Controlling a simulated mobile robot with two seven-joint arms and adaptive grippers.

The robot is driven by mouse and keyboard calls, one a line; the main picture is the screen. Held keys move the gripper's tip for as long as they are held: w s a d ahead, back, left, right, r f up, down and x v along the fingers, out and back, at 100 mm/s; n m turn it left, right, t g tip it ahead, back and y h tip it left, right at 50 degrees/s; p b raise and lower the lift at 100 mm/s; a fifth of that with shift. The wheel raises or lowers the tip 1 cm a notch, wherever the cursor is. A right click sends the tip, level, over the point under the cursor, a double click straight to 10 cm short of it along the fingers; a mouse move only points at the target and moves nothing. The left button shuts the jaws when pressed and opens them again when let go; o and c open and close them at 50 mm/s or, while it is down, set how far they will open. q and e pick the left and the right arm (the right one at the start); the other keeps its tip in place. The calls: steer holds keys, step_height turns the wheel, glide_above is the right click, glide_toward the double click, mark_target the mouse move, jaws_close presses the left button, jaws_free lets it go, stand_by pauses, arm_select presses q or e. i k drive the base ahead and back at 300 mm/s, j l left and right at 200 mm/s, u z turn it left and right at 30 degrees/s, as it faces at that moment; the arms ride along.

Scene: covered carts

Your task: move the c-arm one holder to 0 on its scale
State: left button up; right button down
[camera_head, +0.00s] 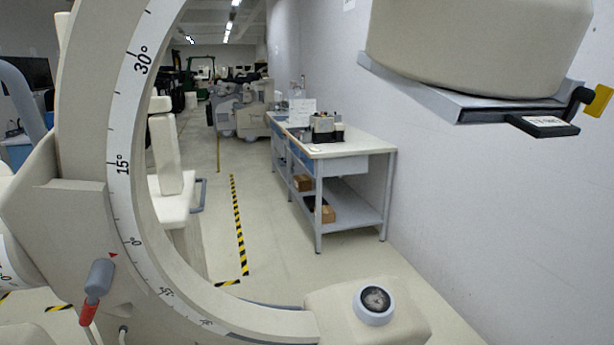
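The cream C-arm arc (85,110) curves down the left side and along the bottom of the head view. Its white scale (117,150) shows 30°, 15° and 0° from top to bottom, then more marks below. The cream holder (75,215) grips the arc at the lower left. A small red pointer (113,255) on the holder sits close to the 0° mark (137,241); I cannot tell whether they line up exactly. A grey lever with a red end (97,284) sits on the holder below the pointer. Neither of my grippers is in view.
A large cream detector head (475,45) with a grey plate and yellow-ended handle hangs at the upper right. A cream block with a round dial (374,300) ends the arc at the bottom. A workbench (345,148) stands along the right wall. The floor between is clear.

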mark_target(52, 229)
steer(key=u, duration=1.4)
